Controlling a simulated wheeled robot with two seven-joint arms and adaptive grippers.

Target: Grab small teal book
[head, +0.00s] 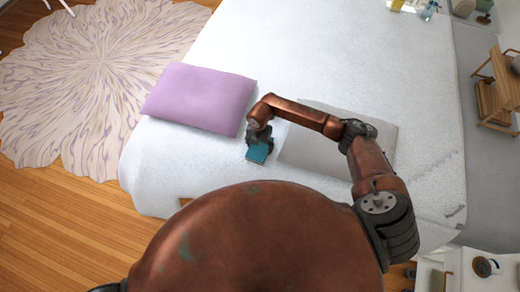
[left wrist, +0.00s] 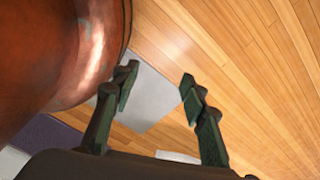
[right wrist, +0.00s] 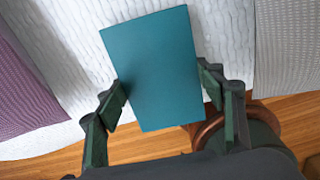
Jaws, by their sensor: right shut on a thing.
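The small teal book (head: 257,153) is by the near edge of the white bed, between the purple pillow and the grey pillow. In the right wrist view the book (right wrist: 155,65) fills the middle, its flat cover facing the camera. My right gripper (right wrist: 160,95) has one finger at each long side of the book and is shut on it. In the head view this gripper (head: 260,138) is at the book's far end and partly covers it. My left gripper (left wrist: 158,88) is open and empty above the wooden floor.
The purple pillow (head: 200,97) lies left of the book, the grey pillow (head: 310,152) right of it under my right arm. The white bed (head: 300,50) is mostly clear. A patterned rug (head: 85,75) lies on the floor at left. A wooden shelf (head: 495,90) stands at right.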

